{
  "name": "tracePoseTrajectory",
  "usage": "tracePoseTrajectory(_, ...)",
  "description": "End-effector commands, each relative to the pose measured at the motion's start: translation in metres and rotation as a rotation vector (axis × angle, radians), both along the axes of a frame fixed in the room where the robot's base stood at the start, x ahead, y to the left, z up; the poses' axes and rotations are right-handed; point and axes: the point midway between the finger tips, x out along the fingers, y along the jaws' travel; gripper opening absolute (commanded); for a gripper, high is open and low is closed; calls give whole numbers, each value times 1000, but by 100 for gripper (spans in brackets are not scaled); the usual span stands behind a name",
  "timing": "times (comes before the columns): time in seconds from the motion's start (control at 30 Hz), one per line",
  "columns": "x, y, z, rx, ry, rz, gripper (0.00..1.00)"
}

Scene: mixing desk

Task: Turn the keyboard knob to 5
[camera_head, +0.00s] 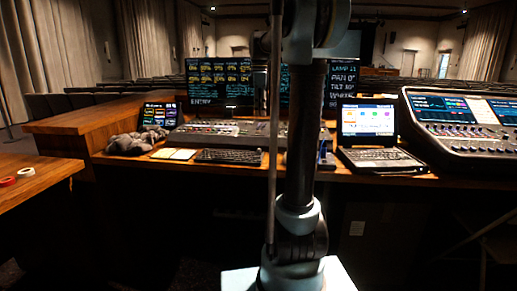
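A dark computer keyboard (228,156) lies on the wooden desk left of centre, near its front edge. A low grey control console (205,133) sits behind it. A larger mixing console (468,130) with lit screens and rows of small knobs stands at the far right. I cannot tell which knob is the keyboard knob, and no number 5 is readable on any knob. My arm rises through the middle of the view and hides part of the desk. My gripper is not in the frame.
A laptop (368,125) stands open right of my arm. Monitors (219,82) stand at the back. A small screen (160,115), dark cloth (135,143) and white papers (173,154) lie left of the keyboard. Tape rolls (25,172) rest on the near left table.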

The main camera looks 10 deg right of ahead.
Motion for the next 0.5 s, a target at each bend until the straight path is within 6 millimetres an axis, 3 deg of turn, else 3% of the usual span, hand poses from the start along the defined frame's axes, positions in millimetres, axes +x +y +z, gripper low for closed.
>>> tracePoseTrajectory(0.27,12,0,-6,2,8,45,36)
tracePoseTrajectory(0.5,10,0,-42,2,7,44,36)
